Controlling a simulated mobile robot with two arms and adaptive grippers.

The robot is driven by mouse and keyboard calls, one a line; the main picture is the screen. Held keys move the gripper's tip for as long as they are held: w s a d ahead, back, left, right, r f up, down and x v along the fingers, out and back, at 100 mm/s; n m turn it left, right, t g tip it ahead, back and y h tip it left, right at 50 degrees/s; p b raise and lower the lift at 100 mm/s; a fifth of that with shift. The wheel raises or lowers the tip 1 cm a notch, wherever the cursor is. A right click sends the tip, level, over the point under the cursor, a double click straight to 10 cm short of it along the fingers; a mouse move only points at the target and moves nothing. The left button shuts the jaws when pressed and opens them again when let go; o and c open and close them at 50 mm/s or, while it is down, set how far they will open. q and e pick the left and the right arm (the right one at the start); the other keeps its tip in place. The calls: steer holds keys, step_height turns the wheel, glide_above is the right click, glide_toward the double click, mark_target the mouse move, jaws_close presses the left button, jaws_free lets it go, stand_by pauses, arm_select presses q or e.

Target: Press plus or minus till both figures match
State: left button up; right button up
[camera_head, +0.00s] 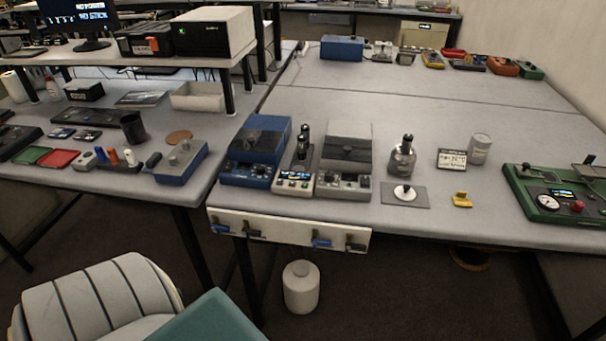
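No plus or minus buttons and no pair of figures can be made out at this size. A green device (530,205) at the right edge has a white round gauge, a small lit blue display (562,193) and a red knob (577,207). A narrow pale device (293,185) with a small lit display and dark upright cylinders stands between a blue unit (258,140) and a grey unit (346,150). A small sign (452,159) carries text too small to read. Neither of my grippers is in view.
A metal flask (402,160), a grey plate (414,200) with a white knob, a yellow piece (461,200) and a can (479,148) stand mid-bench. A valve panel (285,229) hangs on the front edge. A pale chair (95,295) and a white jug (301,287) are below.

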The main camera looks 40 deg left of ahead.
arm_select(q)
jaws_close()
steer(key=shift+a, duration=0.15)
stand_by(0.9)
